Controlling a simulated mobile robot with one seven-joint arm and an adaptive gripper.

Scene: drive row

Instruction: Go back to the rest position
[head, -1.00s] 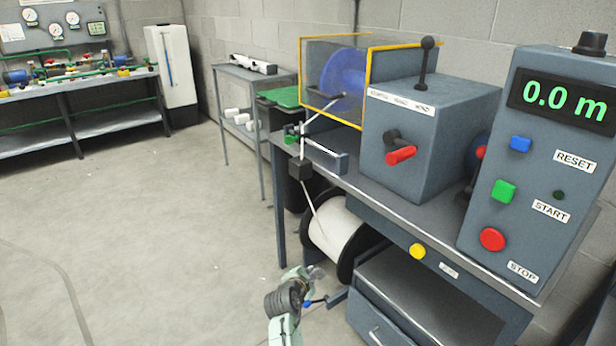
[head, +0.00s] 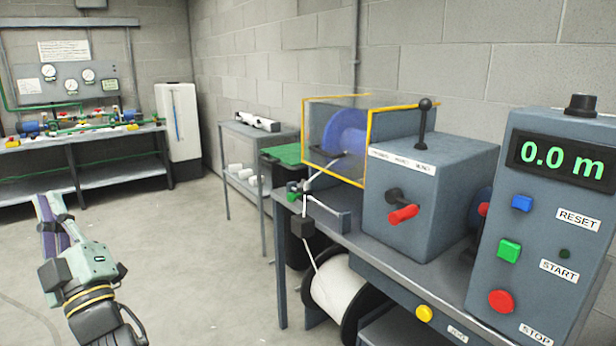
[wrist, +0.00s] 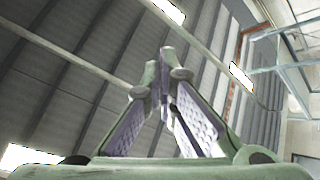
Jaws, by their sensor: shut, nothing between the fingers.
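My gripper (head: 48,212) is at the lower left of the head view, raised in free space and pointing up, well left of the machine bench. In the wrist view its two pale green fingers with purple ribbed pads (wrist: 165,75) come together at the tips, with nothing between them. Behind them the wrist view shows the ceiling.
On the right is a bench with a control panel (head: 545,200) reading 0.0 m, a grey winding box (head: 425,210) with levers, a guarded blue reel (head: 345,135) and a white spool (head: 340,288) below. A far workbench (head: 90,180) stands left. The floor between is clear.

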